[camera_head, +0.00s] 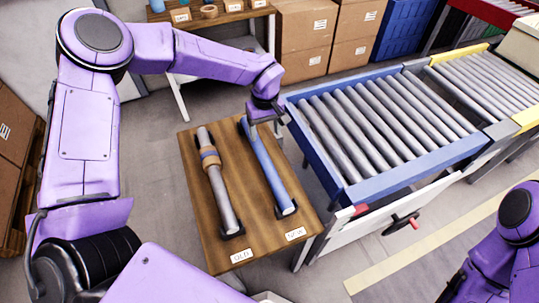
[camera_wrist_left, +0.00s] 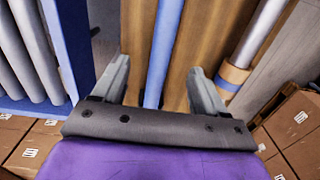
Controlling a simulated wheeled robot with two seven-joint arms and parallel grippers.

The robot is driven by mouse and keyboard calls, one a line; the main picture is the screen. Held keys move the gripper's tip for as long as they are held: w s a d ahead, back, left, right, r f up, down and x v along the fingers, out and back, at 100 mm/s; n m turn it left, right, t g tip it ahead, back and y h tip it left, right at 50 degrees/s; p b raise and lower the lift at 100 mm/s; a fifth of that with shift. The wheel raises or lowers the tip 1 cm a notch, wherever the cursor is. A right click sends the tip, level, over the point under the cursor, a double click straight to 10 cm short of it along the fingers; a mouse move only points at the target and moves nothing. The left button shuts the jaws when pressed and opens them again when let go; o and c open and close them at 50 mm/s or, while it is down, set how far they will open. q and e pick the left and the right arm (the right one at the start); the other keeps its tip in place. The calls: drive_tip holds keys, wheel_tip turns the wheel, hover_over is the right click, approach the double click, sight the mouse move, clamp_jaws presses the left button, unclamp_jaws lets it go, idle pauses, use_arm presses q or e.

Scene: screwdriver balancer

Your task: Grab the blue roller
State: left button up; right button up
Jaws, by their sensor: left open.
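The blue roller (camera_head: 268,168) lies on the wooden table (camera_head: 205,255), in dark holders on its right side, with the NEW label (camera_head: 295,234) at its near end. My left gripper (camera_head: 266,122) is over the far end of this roller, jaws open. In the left wrist view the blue roller (camera_wrist_left: 160,55) runs between the two spread fingers (camera_wrist_left: 158,70), apart from both. I cannot tell the exact height of the fingers above it. My right arm shows at the lower right in the head view, but its gripper is out of frame.
A grey roller with brown and blue bands (camera_head: 222,198) lies left of the blue one, by the OLD label (camera_head: 242,256). A blue-framed roller conveyor (camera_head: 345,190) stands close to the table's right. Cardboard boxes (camera_head: 305,30) stand behind.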

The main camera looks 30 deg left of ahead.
sight(264, 155)
use_arm(q)
drive_tip(key=f, duration=0.1)
drive_tip(key=s+f, duration=0.1)
drive_tip(key=f, duration=0.1)
drive_tip(key=shift+s, duration=0.25)
drive_tip(key=f, duration=0.2)
drive_tip(key=w+f, duration=0.1)
drive_tip(key=f, duration=0.1)
drive_tip(key=shift+a+f+p, duration=0.15)
drive_tip(key=shift+a+p, duration=0.05)
drive_tip(key=shift+p, duration=0.1)
drive_tip(key=f, duration=0.2)
drive_tip(key=f+p, duration=0.1)
drive_tip(key=shift+s+f+p, duration=0.3)
drive_tip(key=shift+s+f, duration=0.1)
drive_tip(key=shift+f, duration=0.25)
drive_tip(key=shift+w+f, duration=0.15)
clamp_jaws()
use_arm(e)
drive_tip(key=shift+s+d+r, duration=0.15)
drive_tip(key=shift+s+r, duration=0.25)
drive_tip(key=shift+r, duration=0.3)
